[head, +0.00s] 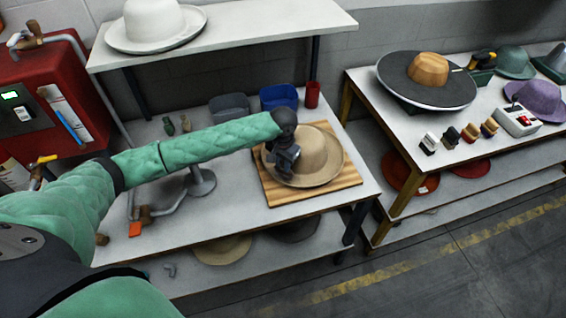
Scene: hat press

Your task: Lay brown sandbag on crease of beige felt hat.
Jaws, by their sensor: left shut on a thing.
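The beige felt hat (318,156) sits brim down on a striped wooden board (345,182) on the near table. My left arm reaches in from the left, and my left gripper (283,163) is over the left side of the hat's crown, hiding part of it and the crease. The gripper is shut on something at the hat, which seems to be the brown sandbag. The sandbag itself is hidden or too small to make out. I cannot tell whether it touches the hat. My right gripper is not in view.
A shelf (240,38) with a white hat (155,25) overhangs the table's back. A second table (400,115) with hats stands right.

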